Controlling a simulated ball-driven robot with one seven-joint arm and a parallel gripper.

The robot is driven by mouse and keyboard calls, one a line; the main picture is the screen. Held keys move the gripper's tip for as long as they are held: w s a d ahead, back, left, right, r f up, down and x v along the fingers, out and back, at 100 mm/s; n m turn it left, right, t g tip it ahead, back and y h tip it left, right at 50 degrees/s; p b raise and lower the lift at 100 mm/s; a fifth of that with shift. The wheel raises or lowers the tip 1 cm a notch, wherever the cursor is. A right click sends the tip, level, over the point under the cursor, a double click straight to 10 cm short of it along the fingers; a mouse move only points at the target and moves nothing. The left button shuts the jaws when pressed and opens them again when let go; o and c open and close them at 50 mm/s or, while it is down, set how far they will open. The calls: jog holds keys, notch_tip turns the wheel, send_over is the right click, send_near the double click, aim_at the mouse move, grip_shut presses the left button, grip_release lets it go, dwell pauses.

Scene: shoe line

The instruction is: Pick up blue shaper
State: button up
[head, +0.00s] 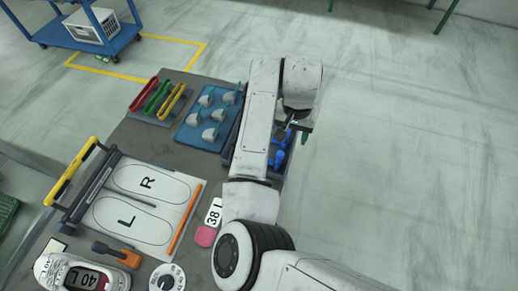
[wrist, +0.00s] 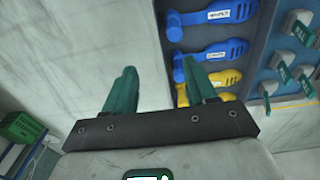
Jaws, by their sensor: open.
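Two blue shapers lie in a dark tray in the wrist view, one at the top (wrist: 213,16) and one below it (wrist: 222,52). Each has a foot-shaped body with a pale label and a knob at its left end. In the head view a blue shaper (head: 278,159) shows beside my arm, which partly hides the tray. My gripper (wrist: 159,66) is open and empty, with green fingers. Its right finger overlaps the left end of the lower blue shaper in the picture; I cannot tell whether they touch. Its left finger is over bare floor, outside the tray.
Two yellow shapers (wrist: 224,78) lie below the blue ones. A blue board (head: 197,136) with several grey pieces stands beside the tray. Red, green and yellow loops (head: 158,97) are further left. A white L/R plate (head: 187,192) lies nearer. Right of the table is open floor.

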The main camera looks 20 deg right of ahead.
aim_at(280, 153)
jog(key=shift+w+a+f, duration=0.15)
jog(key=shift+a, duration=0.45)
jog(key=shift+w+a+f, duration=0.1)
jog(key=shift+a, duration=0.45)
notch_tip(280, 153, down, 10)
jog(key=shift+w+f+p, duration=0.15)
jog(key=shift+f+p, duration=0.05)
jog(key=shift+p, duration=0.65)
grip_shut()
